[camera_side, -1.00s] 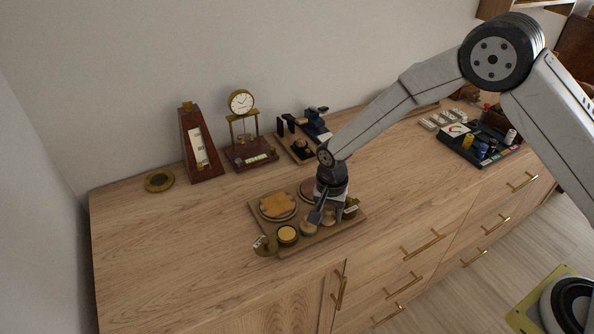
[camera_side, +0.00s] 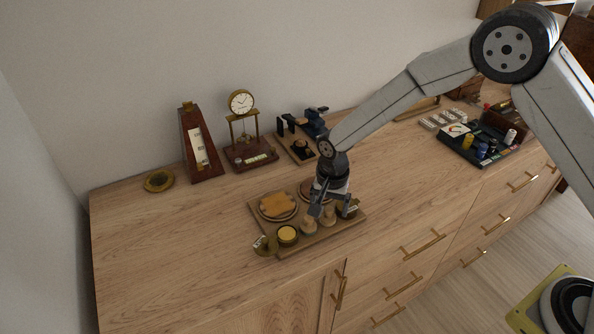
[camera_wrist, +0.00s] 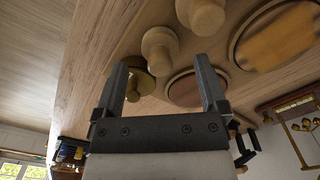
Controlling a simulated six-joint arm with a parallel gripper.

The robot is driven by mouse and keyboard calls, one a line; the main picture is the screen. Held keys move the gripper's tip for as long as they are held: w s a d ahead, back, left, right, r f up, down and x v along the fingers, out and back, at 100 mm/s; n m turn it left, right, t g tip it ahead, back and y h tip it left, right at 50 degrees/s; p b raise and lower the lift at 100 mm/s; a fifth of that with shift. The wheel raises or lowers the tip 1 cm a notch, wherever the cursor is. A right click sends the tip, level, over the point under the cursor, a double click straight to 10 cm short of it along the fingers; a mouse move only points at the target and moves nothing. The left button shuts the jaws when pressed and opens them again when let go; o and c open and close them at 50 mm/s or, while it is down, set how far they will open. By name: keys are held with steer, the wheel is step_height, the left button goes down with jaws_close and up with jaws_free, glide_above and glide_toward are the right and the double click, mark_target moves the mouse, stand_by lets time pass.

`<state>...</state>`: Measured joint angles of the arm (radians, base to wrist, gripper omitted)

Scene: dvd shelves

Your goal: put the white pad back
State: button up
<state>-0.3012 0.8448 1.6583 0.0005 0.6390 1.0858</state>
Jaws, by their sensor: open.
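My gripper (camera_side: 318,208) is open above the front right part of a wooden tray (camera_side: 318,239). Two pale wooden knobbed pieces stand upright there, a left one (camera_side: 308,227) and a right one (camera_side: 328,216). In the wrist view, my open gripper (camera_wrist: 160,70) has one knobbed piece (camera_wrist: 158,48) just past its fingertips, and a brass tin (camera_wrist: 142,82) shows between the fingers. Nothing is seen held. I cannot pick out a clearly white pad; the undersides of the knobbed pieces are hidden.
The tray also carries a round plate with an orange cloth (camera_side: 277,205), a second round plate (camera_wrist: 185,89) and an open yellow tin (camera_side: 287,234). A clock (camera_side: 241,103) and metronome (camera_side: 199,148) stand behind. The left worktop is mostly clear.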

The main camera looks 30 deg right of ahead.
mark_target(329, 209)
step_height(329, 209, up, 10)
stand_by(0.5)
stand_by(0.5)
steer(key=s+d+r+n+t, duration=0.2)
steer(key=s+d+n, duration=0.7)
steer(key=s+d, duration=0.5)
steer(key=s, duration=0.4)
steer(key=shift+d+t, duration=0.15)
steer(key=shift+t, duration=0.15)
